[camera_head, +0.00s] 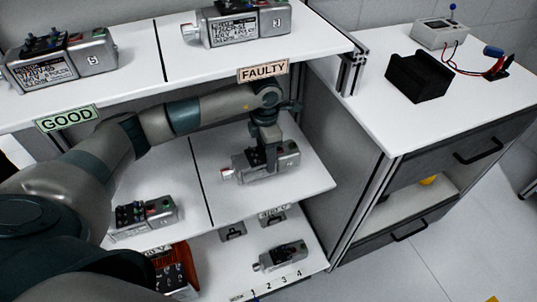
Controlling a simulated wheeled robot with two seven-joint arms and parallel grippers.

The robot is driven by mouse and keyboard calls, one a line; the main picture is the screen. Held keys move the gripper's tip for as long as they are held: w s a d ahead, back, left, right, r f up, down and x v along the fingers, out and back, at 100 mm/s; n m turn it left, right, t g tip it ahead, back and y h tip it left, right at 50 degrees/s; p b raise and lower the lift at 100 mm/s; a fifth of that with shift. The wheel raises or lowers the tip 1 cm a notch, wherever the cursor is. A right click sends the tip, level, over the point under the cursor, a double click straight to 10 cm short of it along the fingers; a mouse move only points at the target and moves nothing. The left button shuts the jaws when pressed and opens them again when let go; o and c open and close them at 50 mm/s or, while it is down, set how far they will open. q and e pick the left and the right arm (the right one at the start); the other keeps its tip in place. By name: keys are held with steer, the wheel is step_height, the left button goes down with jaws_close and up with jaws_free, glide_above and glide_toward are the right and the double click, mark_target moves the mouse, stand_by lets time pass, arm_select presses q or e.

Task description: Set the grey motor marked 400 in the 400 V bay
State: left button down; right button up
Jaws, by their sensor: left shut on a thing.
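My left gripper (271,148) reaches down over the right half of the middle shelf and is shut on a grey motor (284,164). The motor has a dark label and a silver shaft end at its left. It is at or just above the shelf; I cannot tell if it touches. Its marking is too small to read. Another grey motor (146,217) sits on the left half of the middle shelf. A third motor (281,256) lies on the lower shelf. I cannot make out which bay is the 400 V one. My right gripper is not in view.
Motors marked 5 (62,64) and 3 (240,24) stand on the top shelf, above the GOOD (67,118) and FAULTY (262,71) labels. An orange bin (181,254) is at lower left. The right counter (400,119) bears a black cradle (418,77) and a meter (440,33).

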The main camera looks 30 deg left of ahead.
arm_select(q)
steer(key=shift+w+f, duration=0.1)
steer(key=shift+f, duration=0.6)
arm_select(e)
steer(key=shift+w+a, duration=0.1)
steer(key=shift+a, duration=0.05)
arm_select(q)
steer(key=shift+f, duration=0.15)
step_height(320, 180, down, 2)
steer(key=shift+f+p, duration=0.2)
steer(key=shift+p, duration=0.15)
steer(key=shift+f, duration=0.35)
steer(key=shift+w+a+f+p, duration=0.1)
steer(key=shift+f+p, duration=0.05)
steer(key=shift+p, duration=0.15)
steer(key=shift+f, duration=0.15)
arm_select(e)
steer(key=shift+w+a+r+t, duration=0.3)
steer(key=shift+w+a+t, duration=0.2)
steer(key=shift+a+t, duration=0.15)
